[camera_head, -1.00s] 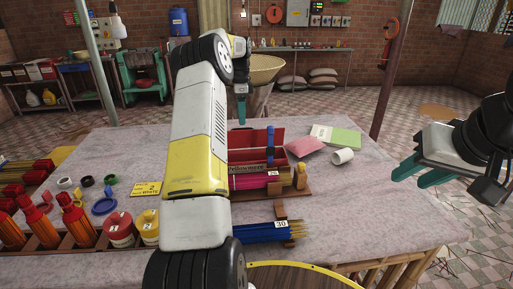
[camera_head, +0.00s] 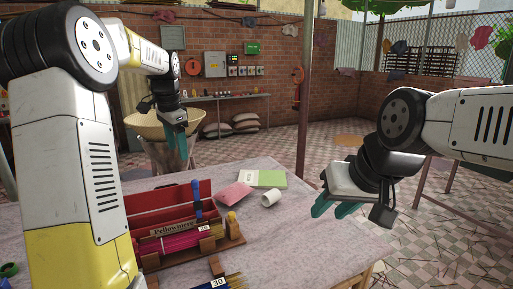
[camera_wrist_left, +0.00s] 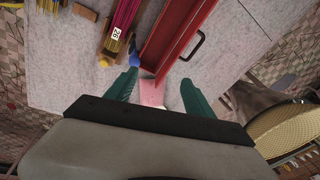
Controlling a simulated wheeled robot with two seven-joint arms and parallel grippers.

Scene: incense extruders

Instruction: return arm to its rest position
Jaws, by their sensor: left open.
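My left gripper (camera_head: 177,155) is open and empty, raised in front of the wide basin in the head view. In the left wrist view its two green fingers (camera_wrist_left: 159,90) stand apart, with the table well below them. A pink item (camera_wrist_left: 152,92) shows between the fingers but lies below on the table. My left arm fills the left of the head view. My right gripper (camera_head: 335,208) hangs at the right, beyond the table's right edge in the picture; its green fingers are apart with nothing between them.
The table (camera_head: 290,235) holds a red box (camera_head: 160,208), pink sticks (camera_head: 175,243), a pink packet (camera_head: 233,195), a green-white booklet (camera_head: 268,179) and a white cup (camera_head: 271,198). The basin (camera_head: 150,125) stands behind. A pole (camera_head: 305,110) rises behind the table. Open floor lies at right.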

